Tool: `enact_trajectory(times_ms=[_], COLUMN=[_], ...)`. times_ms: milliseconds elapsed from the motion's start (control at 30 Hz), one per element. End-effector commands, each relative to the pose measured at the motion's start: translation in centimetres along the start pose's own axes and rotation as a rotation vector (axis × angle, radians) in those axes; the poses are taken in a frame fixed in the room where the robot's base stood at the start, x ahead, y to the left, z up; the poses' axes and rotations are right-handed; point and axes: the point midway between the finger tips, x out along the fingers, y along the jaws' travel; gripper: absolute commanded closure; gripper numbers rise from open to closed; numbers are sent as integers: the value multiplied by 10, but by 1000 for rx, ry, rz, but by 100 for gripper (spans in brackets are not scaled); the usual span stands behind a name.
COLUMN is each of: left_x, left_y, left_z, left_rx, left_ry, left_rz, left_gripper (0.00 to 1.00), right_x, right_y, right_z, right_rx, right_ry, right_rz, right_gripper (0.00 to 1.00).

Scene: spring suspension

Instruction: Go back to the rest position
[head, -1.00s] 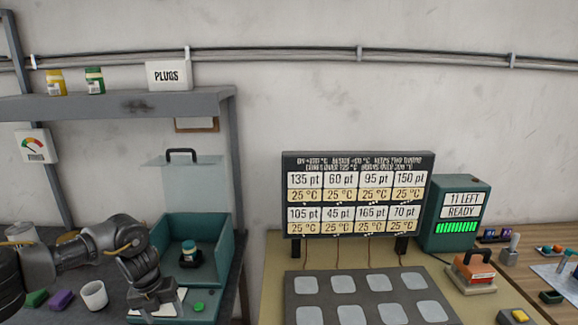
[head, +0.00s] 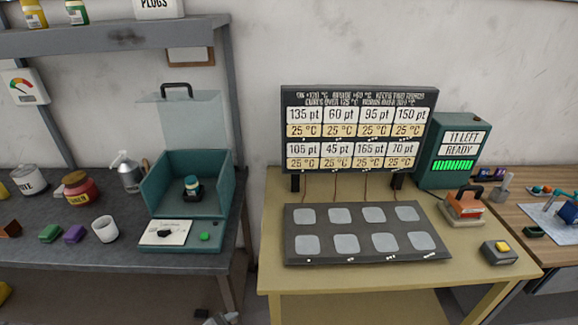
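Small dark and grey parts (head: 215,318) show at the bottom edge, left of the middle. They look like the tip of my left gripper, but too little shows to tell its opening or whether it holds anything. They are apart from the bench things above. My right gripper is out of view. A teal open box (head: 158,190) with a raised clear lid stands on the left bench. A small dark-and-teal jar-like piece (head: 192,187) stands in it. A white card with a dark item (head: 163,233) and a green button (head: 205,237) are at its front.
A white cup (head: 105,229) and bottles stand on the left bench. A gap separates bench and table.

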Motion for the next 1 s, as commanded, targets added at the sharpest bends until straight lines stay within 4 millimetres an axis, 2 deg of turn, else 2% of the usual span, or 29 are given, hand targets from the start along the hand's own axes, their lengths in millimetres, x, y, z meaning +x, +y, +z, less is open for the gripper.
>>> enact_trajectory(times_ms=[33, 100, 300, 567, 600, 867, 1000], left_x=[-12, -26, -64, -113, -96, -23, 21], left_y=[4, 7, 17, 38, 40, 61, 79], left_z=[22, 48, 108, 168, 175, 216, 248], left_rx=[-103, -225, -489, -745, -739, -734, -733], left_ry=[-54, -123, -284, -463, -466, -486, -504], left_rz=[0, -4, -28, -53, -50, -34, -23], left_gripper=[36, 36, 36, 36, 36, 36, 36], right_x=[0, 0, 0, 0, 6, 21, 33], right_y=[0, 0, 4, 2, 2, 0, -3], right_z=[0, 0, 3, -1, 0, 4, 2], right_rx=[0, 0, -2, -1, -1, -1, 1], right_ry=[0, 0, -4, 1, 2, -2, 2], right_rz=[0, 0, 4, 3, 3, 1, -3], right_gripper=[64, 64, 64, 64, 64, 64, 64])
